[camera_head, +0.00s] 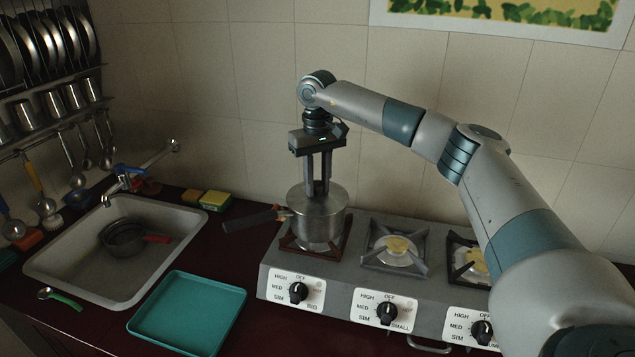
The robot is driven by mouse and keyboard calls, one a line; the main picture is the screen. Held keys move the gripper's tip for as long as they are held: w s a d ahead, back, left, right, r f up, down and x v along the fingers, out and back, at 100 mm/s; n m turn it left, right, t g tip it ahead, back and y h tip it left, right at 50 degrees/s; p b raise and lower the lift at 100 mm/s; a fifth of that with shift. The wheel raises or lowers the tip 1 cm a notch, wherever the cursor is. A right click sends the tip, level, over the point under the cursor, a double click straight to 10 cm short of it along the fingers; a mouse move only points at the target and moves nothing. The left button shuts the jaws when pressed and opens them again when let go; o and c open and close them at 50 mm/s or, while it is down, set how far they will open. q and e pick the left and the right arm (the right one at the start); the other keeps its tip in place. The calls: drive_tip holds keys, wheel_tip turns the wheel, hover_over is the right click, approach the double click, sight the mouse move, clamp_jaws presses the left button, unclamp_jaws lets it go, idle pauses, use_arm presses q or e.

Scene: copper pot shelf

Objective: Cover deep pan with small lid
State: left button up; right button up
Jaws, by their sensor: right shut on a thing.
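The deep pan (318,226) is a silver pot with a dark handle pointing left. It stands upright on the left burner of the stove. My right gripper (318,190) points straight down over the pan, its two long fingers reaching the middle of the pan's top. It is shut on a small metal lid (334,197), which lies at the pan's mouth. The lid's grip is hidden between the fingers, and I cannot tell whether the lid sits fully on the rim. My left gripper is not in view.
The grey stove has two more burners, both empty (396,246), right of the pan. A teal tray (188,312) lies in front left. The sink (60,268) holds a dark pan (124,238) with a red handle. Sponges (214,201) lie behind. A rack with lids and ladles hangs left.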

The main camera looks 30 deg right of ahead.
drive_tip(key=shift+f, duration=0.2)
idle(0.6)
drive_tip(key=o, duration=1.2)
drive_tip(key=shift+r+b, duration=0.35)
drive_tip(key=shift+r, duration=0.1)
drive_tip(key=shift+r+b, duration=1.6)
drive_tip(key=shift+r, duration=6.7)
